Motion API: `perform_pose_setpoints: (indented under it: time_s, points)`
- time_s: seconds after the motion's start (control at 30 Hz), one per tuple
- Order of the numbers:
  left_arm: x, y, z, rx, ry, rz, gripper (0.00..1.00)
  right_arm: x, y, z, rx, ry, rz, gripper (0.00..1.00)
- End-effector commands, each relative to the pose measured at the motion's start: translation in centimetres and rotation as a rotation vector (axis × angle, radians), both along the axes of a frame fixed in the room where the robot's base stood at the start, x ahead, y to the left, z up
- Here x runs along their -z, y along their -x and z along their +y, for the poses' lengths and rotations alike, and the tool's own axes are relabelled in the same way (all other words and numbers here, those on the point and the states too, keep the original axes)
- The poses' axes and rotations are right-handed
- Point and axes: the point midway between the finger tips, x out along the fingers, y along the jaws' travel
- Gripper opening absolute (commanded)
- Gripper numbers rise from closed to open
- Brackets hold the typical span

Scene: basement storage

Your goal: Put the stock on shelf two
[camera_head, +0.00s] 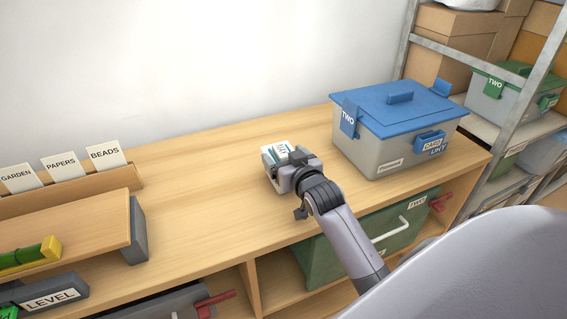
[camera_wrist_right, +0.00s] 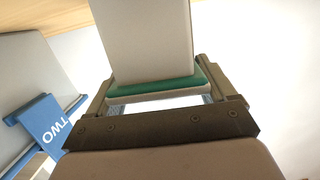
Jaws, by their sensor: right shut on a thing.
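My right gripper (camera_head: 279,161) is above the wooden bench top, left of a grey box with a blue lid (camera_head: 393,105). It is shut on a small white card-like item (camera_head: 282,151) with a teal edge and dark print too small to read. In the right wrist view, the white item (camera_wrist_right: 145,40) with a green strip stands between the fingers of my right gripper (camera_wrist_right: 158,100). The blue-lidded box has a blue "TWO" tag; the tag (camera_wrist_right: 45,128) also shows in the wrist view. My left gripper is not in view.
Metal shelving (camera_head: 490,130) at the right holds cardboard boxes and a grey box with a green "TWO" tag (camera_head: 494,86). Under the bench is a green box (camera_head: 345,240) marked "TWO". Cards "GARDEN", "PAPERS", "BEADS" (camera_head: 104,155) stand at left.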

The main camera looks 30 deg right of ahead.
Motion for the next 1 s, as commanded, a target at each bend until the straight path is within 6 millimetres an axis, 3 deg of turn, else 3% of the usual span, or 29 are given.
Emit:
perform_pose_setpoints:
  time_s: [0.17,0.37,0.8,1.0]
  points:
    - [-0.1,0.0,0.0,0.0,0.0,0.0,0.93,-0.9,-0.1,0.0,0.0,0.001,-0.005,0.28]
    - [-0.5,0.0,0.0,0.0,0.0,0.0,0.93,-3.7,-0.1,0.0,-0.001,0.002,-0.01,0.28]
    - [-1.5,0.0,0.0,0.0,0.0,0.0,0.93,-15.6,0.0,0.0,0.0,0.003,-0.012,0.28]
    - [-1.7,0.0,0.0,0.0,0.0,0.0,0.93,-18.9,0.0,0.0,-0.001,0.001,-0.008,0.28]
